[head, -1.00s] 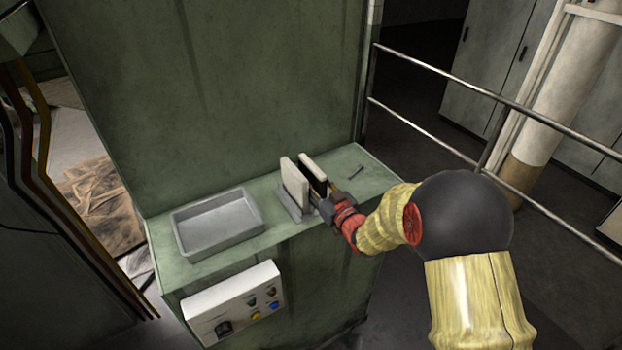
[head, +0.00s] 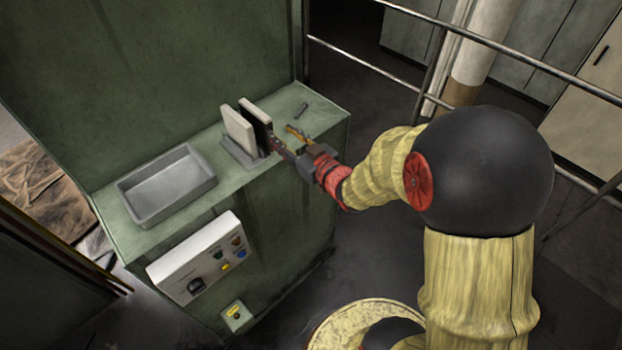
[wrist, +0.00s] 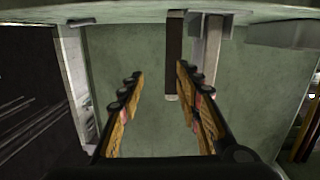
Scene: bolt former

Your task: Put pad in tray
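Two upright pads stand in a grey holder (head: 236,155) on the green machine's ledge. One is a pale pad (head: 238,130); the other, a dark-faced pad (head: 256,118) with a light edge, stands just right of it. My gripper (head: 284,138) is close to the dark-faced pad, fingers spread. In the wrist view my gripper (wrist: 156,88) is open, with a dark upright strip (wrist: 173,60), likely that pad edge-on, between the fingers and nearer the right one. Contact cannot be told. The grey tray (head: 203,195) is empty, left of the holder.
A small dark piece (head: 301,109) lies on the ledge right of the pads. A control panel (head: 200,262) with buttons juts from the machine front below the tray. The machine's tall green wall (head: 190,70) rises behind the ledge. A metal railing (head: 365,62) stands to the right.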

